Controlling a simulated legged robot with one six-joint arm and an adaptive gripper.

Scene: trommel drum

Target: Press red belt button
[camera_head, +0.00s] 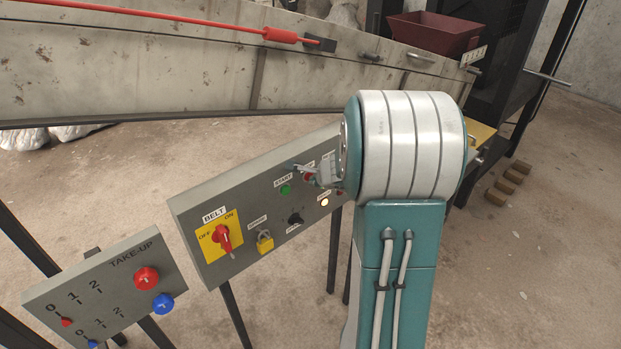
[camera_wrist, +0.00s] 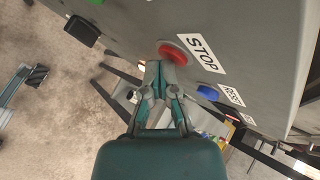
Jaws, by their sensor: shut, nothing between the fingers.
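The grey belt panel (camera_head: 262,214) stands in front of me in the head view. In the wrist view its red button (camera_wrist: 173,51) sits beside a STOP label. My gripper (camera_wrist: 160,68) is shut and empty, its fingertips right at the lower edge of the red button. I cannot tell whether they touch it. In the head view the red button (camera_head: 308,177) is small and partly covered by my gripper (camera_head: 304,168) and my large arm joint. The panel also carries a red BELT switch (camera_head: 222,237) on a yellow plate and a green START button (camera_head: 285,190).
A blue button (camera_wrist: 208,92) with a RESET label is near the red one. A yellow padlock (camera_head: 265,241) hangs on the panel. The TAKE-UP panel (camera_head: 105,293) stands at lower left. A long dirty conveyor side (camera_head: 200,60) runs behind.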

